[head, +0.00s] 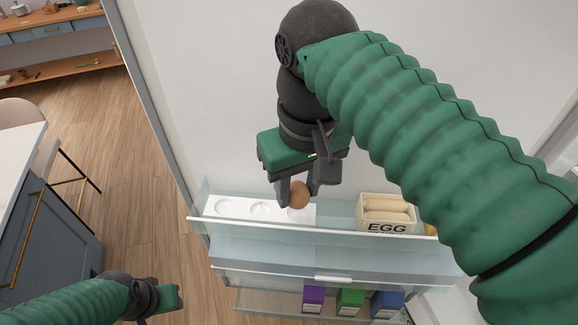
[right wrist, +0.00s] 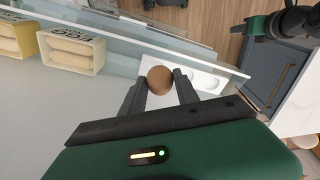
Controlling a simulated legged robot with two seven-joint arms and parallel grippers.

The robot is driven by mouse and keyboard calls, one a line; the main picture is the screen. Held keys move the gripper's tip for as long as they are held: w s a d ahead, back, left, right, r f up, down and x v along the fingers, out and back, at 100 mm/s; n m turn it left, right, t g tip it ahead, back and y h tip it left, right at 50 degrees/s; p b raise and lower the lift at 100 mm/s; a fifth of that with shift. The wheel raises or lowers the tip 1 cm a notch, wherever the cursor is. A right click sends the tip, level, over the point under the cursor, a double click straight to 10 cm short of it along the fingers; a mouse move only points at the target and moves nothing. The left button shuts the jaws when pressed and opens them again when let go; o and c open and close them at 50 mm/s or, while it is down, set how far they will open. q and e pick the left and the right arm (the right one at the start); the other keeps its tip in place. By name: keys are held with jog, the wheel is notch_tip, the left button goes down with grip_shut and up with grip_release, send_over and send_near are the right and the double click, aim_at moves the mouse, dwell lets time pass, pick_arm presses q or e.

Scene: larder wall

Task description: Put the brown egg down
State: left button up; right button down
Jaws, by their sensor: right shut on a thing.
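The brown egg (head: 299,195) is held between the fingertips of my right gripper (head: 296,192), which is shut on it. In the right wrist view the egg (right wrist: 160,80) sits between the two dark fingers, over or beside a white tray with round hollows (right wrist: 205,76). In the head view this tray (head: 240,208) lies on the clear door shelf, and the egg is at its right part. I cannot tell whether the egg touches the tray. My left gripper (head: 172,298) is at the lower left, and its fingers are not clear.
A cream box marked EGG (head: 387,213) stands on the same shelf to the right. A clear shelf front (head: 330,250) runs along the near side. Purple, green and blue boxes (head: 350,300) stand on a lower shelf. A counter (head: 40,220) is at the left.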

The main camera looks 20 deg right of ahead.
jog(key=shift+w+d+r+p, duration=0.15)
jog(key=shift+w+d+p, duration=0.25)
jog(key=shift+w, duration=0.5)
jog(key=f, duration=0.3)
jog(key=shift+w+d, duration=0.2)
jog(key=shift+w, duration=0.05)
jog(key=shift+a+f, duration=0.1)
jog(key=shift+f, duration=0.25)
jog(key=f, duration=0.1)
jog(key=f+p, duration=0.1)
jog(key=f, duration=0.1)
jog(key=shift+s+a+p, duration=0.1)
jog(key=shift+a+p, duration=0.2)
jog(key=shift+a, duration=0.1)
jog(key=shift+f, duration=0.25)
jog(key=shift+d+f, duration=0.15)
jog(key=shift+d, duration=0.1)
jog(key=c, duration=0.9)
grip_release()
jog(key=shift+w+d, duration=0.1)
jog(key=shift+w, duration=0.15)
jog(key=shift+s+a, duration=0.1)
jog(key=shift+a, duration=0.15)
